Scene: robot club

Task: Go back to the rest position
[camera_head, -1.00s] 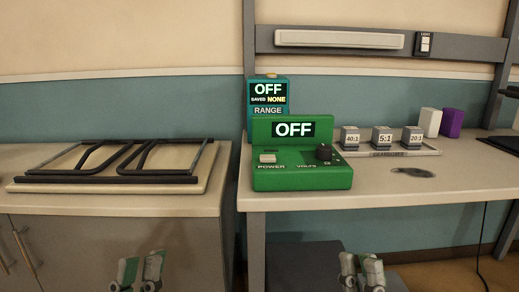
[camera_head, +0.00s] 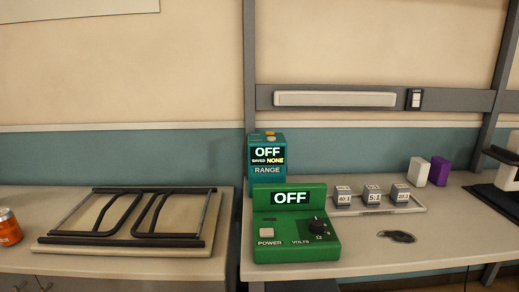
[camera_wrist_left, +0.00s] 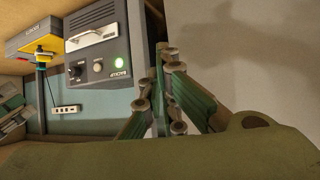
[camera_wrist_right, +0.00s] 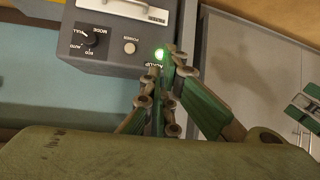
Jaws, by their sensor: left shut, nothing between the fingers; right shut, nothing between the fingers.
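My left gripper (camera_wrist_left: 168,90) shows in the left wrist view, with its green-sided fingers closed together and nothing between them. My right gripper (camera_wrist_right: 165,90) shows in the right wrist view, also closed and empty. Neither gripper is in the head view now. In both wrist views a dark grey box with a knob, a button and a lit green lamp (camera_wrist_left: 119,58) (camera_wrist_right: 158,54) stands beyond the fingers. I cannot tell the exact gap between the fingers and that box.
A green power unit (camera_head: 262,250) reading OFF stands on the right bench, before a teal range box (camera_head: 267,178). Small grey gearboxes sit on a tray (camera_head: 415,209). A black frame (camera_head: 120,242) lies on the left bench near an orange can (camera_head: 9,226).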

